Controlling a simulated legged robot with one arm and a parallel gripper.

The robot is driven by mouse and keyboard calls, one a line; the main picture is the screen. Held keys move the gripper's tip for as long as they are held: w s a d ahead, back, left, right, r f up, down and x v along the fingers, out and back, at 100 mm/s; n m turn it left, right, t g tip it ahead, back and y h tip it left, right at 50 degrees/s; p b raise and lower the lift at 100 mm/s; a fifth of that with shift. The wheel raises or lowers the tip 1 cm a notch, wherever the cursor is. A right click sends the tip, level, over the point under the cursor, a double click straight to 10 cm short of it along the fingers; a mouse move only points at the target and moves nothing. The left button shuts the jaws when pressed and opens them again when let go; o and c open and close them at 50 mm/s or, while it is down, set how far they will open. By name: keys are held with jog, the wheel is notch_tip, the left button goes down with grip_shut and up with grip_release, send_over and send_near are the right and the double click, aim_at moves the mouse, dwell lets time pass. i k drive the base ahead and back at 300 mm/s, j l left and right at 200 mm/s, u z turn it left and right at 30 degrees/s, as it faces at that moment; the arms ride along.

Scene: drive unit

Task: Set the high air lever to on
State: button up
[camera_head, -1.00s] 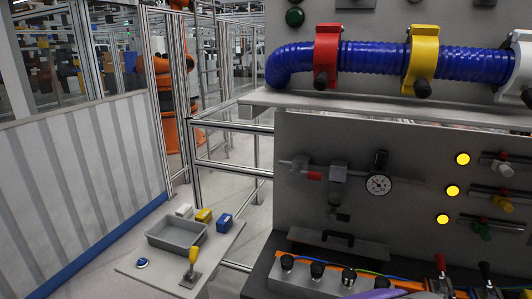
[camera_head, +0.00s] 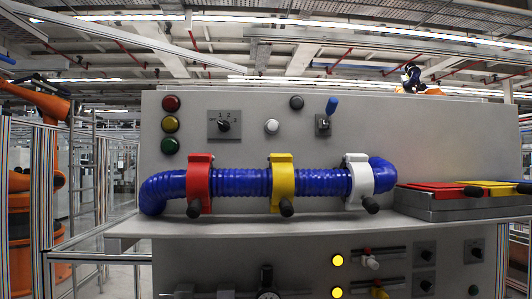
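My gripper is not in the head view.
A blue corrugated hose (camera_head: 240,182) runs below the lever in red (camera_head: 199,180), yellow (camera_head: 281,178) and white (camera_head: 358,174) clamps. A rotary switch (camera_head: 223,125) and several round buttons sit left. A shelf (camera_head: 240,226) juts out below.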

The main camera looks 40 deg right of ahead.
aim_at(332, 103)
jog(key=j+z, duration=0.1)
jog(key=z, duration=1.2)
jog(key=i+j, duration=0.05)
jog(key=j, duration=0.05)
